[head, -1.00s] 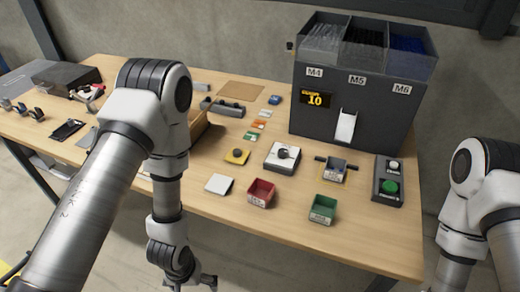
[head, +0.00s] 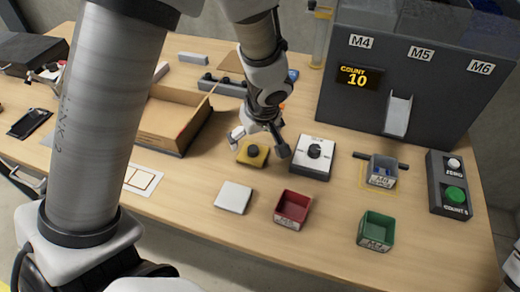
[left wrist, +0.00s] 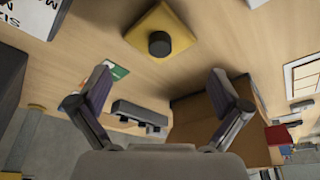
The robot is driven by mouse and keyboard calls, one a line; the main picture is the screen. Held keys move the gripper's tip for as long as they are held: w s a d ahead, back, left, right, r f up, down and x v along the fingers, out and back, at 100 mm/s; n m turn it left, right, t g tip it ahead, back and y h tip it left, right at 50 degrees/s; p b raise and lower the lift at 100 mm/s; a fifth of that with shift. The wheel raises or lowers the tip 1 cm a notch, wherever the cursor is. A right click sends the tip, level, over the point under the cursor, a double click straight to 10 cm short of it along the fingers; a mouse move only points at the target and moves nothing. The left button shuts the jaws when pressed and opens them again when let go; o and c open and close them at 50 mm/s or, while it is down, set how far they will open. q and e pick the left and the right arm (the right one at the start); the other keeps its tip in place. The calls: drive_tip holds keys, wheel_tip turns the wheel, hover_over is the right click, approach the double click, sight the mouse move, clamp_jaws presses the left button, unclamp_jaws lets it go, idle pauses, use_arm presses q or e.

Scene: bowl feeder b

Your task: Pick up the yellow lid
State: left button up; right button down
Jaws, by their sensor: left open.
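The yellow lid (head: 252,153) is a flat square with a round black knob, lying on the wooden table left of the white dial box. My left gripper (head: 261,142) is open and empty above it, its fingers pointing down on either side of the knob in the head view. In the left wrist view the lid (left wrist: 176,22) lies at the top of the picture, beyond the open fingertips of my left gripper (left wrist: 160,85), and nothing is between them. My right gripper is out of view.
The white dial box (head: 313,160) stands close on the right. A white square plate (head: 233,197), a red bin (head: 292,209) and a green bin (head: 376,231) are in front. An open cardboard box (head: 165,120) is to the left, the dark feeder (head: 350,105) behind.

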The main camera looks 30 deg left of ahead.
sight(253, 151)
use_arm(q)
drive_tip(key=shift+s+d+f, duration=0.1)
drive_tip(key=shift+d+f, duration=0.05)
drive_tip(key=shift+f, duration=0.4)
drive_tip(key=b+x, duration=0.2)
drive_tip(key=x, duration=0.3)
drive_tip(key=shift+f, duration=0.1)
drive_tip(key=shift+d, duration=0.1)
drive_tip(key=shift+s+r, duration=0.1)
drive_tip(key=shift+r, duration=0.15)
drive_tip(key=c, duration=0.9)
drive_tip(key=shift+s+d, duration=0.1)
drive_tip(key=shift+c, duration=0.4)
